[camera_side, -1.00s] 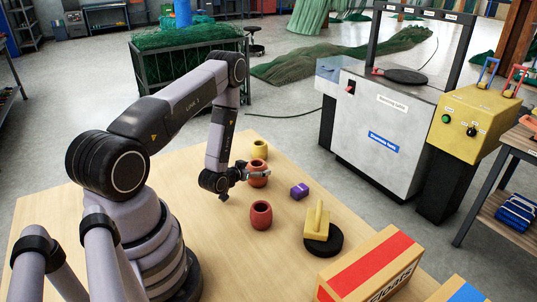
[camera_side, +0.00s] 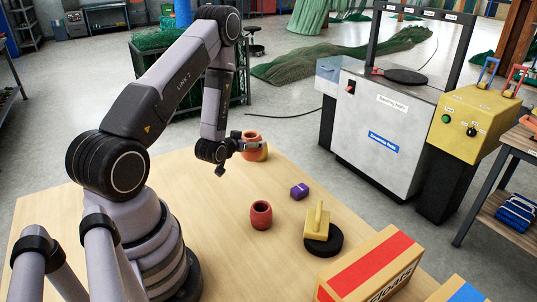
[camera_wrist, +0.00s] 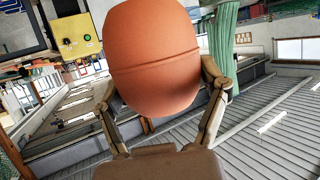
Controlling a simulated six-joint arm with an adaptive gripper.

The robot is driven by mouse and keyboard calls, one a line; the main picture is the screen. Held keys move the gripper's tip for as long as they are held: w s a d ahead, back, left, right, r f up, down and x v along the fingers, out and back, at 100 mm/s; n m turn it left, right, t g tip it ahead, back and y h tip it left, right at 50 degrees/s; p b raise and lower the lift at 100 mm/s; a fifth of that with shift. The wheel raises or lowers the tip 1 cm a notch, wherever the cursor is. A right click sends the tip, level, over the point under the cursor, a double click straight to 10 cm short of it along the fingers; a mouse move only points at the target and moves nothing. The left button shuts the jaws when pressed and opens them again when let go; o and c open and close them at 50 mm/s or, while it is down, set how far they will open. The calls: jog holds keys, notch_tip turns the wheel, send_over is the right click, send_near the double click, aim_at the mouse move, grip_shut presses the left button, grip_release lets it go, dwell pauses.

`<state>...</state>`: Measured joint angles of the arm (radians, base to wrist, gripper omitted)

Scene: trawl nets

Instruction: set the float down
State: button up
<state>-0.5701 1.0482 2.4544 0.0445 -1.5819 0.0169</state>
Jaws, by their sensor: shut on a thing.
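A red-orange float (camera_side: 251,143) is in my gripper (camera_side: 247,147), above the far part of the wooden table. In the wrist view the float (camera_wrist: 155,60) fills the space between my two fingers (camera_wrist: 165,105), which press on its sides. A second red float (camera_side: 261,215) stands upright on the table, nearer the camera and apart from my gripper. A yellow float (camera_side: 264,153) shows behind the held one and is mostly hidden by it.
On the table are a purple block (camera_side: 299,191), a yellow piece with a handle (camera_side: 318,222) on a black disc (camera_side: 335,243), and a box with a red stripe (camera_side: 370,268). A grey machine (camera_side: 378,130) stands beyond the table.

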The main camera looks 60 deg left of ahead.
jog(key=s+a+f+n+g+y, duration=0.1)
jog(key=s+a+n+g+y, duration=0.25)
jog(key=s+n+g, duration=0.3)
jog(key=s+a+n+g+y, duration=0.3)
jog(key=s+n+g+y, duration=0.1)
jog(key=s+n+g, duration=0.25)
jog(key=shift+h, duration=0.25)
jog(key=shift+s+d+f, duration=0.1)
jog(key=shift+d+f, duration=0.05)
jog(key=shift+f, duration=1.9)
jog(key=shift+d+f, duration=0.1)
jog(key=shift+f, duration=1.9)
jog(key=o, duration=1.2)
jog(key=shift+f, duration=0.1)
jog(key=shift+c, duration=0.2)
